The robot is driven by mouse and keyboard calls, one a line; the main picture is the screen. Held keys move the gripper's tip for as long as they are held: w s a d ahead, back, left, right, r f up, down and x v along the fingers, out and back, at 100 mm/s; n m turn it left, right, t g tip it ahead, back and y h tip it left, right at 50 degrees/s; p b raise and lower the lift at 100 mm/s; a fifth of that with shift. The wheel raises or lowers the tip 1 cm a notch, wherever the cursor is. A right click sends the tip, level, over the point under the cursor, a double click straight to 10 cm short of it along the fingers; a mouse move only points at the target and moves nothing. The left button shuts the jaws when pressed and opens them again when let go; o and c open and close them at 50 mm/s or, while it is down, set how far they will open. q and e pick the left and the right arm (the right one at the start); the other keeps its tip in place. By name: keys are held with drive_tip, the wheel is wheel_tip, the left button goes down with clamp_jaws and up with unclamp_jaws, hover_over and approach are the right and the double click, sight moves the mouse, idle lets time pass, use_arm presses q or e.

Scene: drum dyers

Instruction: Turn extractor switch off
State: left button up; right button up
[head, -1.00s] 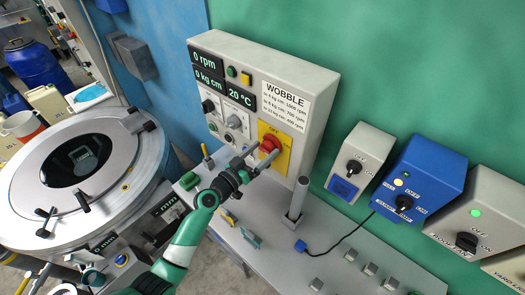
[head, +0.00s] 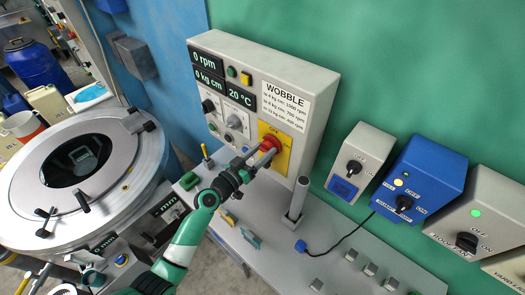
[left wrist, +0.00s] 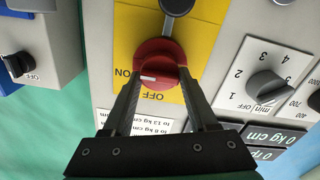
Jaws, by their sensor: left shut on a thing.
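A red rotary switch (head: 269,143) sits on a yellow plate on the grey control box; I take it as the extractor switch. In the left wrist view the red switch (left wrist: 160,60) fills the gap between my fingers, beside ON and OFF labels. Its white mark points to the picture's left, on the ON side. My left gripper (head: 260,154) is shut on the switch, one finger on each side, as the left wrist view of the gripper (left wrist: 161,84) also shows. My right gripper is not in view.
The control box (head: 318,105) carries rpm displays and a WOBBLE sign. A round steel drum machine (head: 150,170) stands at the left. Grey and blue switch boxes (head: 424,168) line the green wall. An upright grey post (head: 297,198) stands on the bench right of my arm.

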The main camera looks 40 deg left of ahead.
use_arm(q)
drive_tip(key=n, duration=0.3)
drive_tip(key=shift+a+n, duration=0.1)
drive_tip(key=shift+n, duration=0.3)
drive_tip(key=n, duration=0.9)
drive_tip(key=shift+f, duration=0.1)
drive_tip(key=n+p, duration=0.1)
drive_tip(key=n, duration=0.3)
drive_tip(key=shift+f+n, duration=0.1)
drive_tip(key=shift+n, duration=0.3)
drive_tip(key=o, duration=1.4)
drive_tip(key=shift+c, duration=0.2)
